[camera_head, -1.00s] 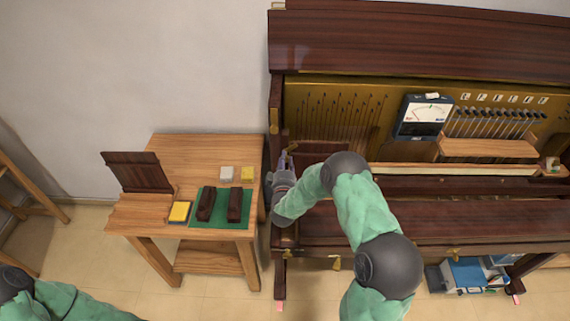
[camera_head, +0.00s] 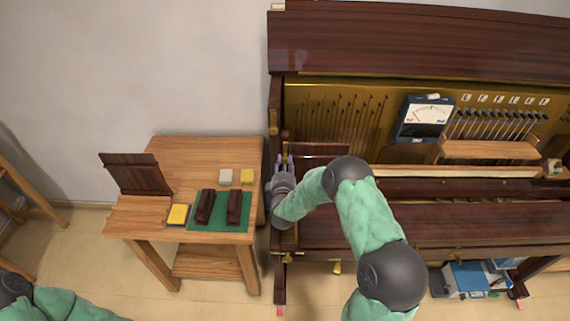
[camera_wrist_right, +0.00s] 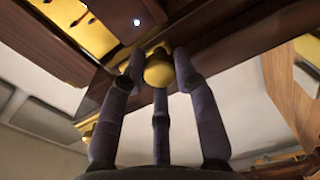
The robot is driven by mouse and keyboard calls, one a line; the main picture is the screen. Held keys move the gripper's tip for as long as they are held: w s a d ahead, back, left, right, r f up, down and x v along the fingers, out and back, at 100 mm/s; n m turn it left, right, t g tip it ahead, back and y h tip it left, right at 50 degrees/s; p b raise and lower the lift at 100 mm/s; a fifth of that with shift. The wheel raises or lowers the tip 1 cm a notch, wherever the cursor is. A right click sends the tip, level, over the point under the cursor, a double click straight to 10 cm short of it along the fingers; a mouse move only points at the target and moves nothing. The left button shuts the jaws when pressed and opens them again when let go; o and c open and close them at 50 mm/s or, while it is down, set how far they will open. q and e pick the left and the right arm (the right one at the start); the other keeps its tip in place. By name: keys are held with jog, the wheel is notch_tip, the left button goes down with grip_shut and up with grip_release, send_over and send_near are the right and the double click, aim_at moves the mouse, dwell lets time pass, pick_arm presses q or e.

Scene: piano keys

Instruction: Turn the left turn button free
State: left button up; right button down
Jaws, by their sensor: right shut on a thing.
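The left turn button shows in the right wrist view as a rounded brass piece (camera_wrist_right: 159,70) on the dark wood of the piano. My right gripper (camera_wrist_right: 158,62) has its fingers closed around this brass piece. In the head view my right gripper (camera_head: 284,165) is at the left end of the piano (camera_head: 400,225), and its hand hides the button there. My left arm shows only in part at the lower left of the head view; its gripper is out of the picture.
A wooden side table (camera_head: 190,150) stands close left of the piano, with a green mat (camera_head: 215,225), dark blocks, a yellow box (camera_head: 178,214) and small blocks. A meter (camera_head: 424,118) sits inside the piano. A blue-topped box (camera_head: 468,277) is on the floor.

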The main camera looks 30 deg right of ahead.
jog(key=shift+w+a+r+n, duration=0.1)
jog(key=shift+w+r+n, duration=0.2)
jog(key=shift+n, duration=0.2)
jog(key=c, duration=1.1)
grip_release()
jog(key=shift+o, duration=0.8)
jog(key=shift+a+f, duration=0.15)
jog(key=shift+s, duration=0.1)
jog(key=shift+s+a+f, duration=0.15)
jog(key=shift+s, duration=0.25)
jog(key=v, duration=1.1)
